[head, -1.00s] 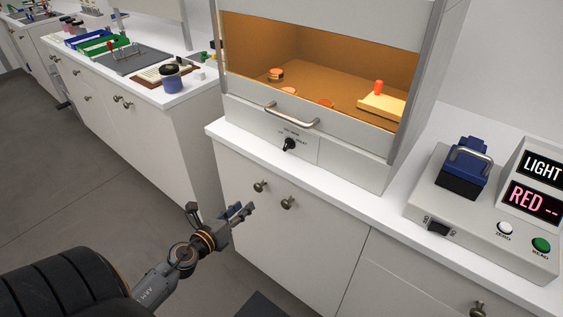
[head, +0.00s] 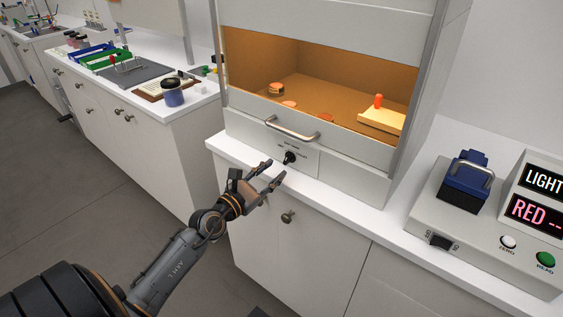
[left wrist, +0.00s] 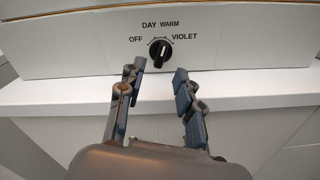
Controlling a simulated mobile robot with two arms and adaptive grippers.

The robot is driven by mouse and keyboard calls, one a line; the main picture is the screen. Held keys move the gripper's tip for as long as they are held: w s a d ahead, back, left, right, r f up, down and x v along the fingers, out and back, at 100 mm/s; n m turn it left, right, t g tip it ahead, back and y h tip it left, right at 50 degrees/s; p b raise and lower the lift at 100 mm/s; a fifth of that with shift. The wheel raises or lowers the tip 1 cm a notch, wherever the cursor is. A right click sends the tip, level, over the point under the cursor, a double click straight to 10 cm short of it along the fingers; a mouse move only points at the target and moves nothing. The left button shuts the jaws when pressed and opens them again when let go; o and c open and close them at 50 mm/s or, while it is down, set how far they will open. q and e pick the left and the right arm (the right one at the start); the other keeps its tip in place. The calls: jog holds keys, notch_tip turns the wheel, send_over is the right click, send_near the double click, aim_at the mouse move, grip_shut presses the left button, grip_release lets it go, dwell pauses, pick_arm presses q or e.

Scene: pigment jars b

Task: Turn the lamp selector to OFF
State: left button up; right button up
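The lamp selector is a black knob (head: 290,157) on the white front panel below the cabinet's opening. In the left wrist view the knob (left wrist: 160,51) sits among the labels OFF, DAY, WARM and VIOLET, OFF at the left and VIOLET at the right. Its pale mark points roughly upward, seemingly nearer WARM; the exact setting is hard to tell. My left gripper (head: 273,171) is open and empty, just short of the knob and apart from it. In the left wrist view its fingers (left wrist: 160,71) are spread below the knob, one to each side. My right gripper is not in view.
The cabinet interior (head: 325,75) glows amber, with several small items inside. A metal handle (head: 291,131) is just above the knob. The white counter edge (head: 340,192) runs below the panel. A device with a RED display (head: 533,212) stands at the right.

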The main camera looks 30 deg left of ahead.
aim_at(285, 162)
pick_arm(q)
jog(key=shift+w+d, duration=0.2)
jog(key=shift+w, duration=2.05)
grip_shut()
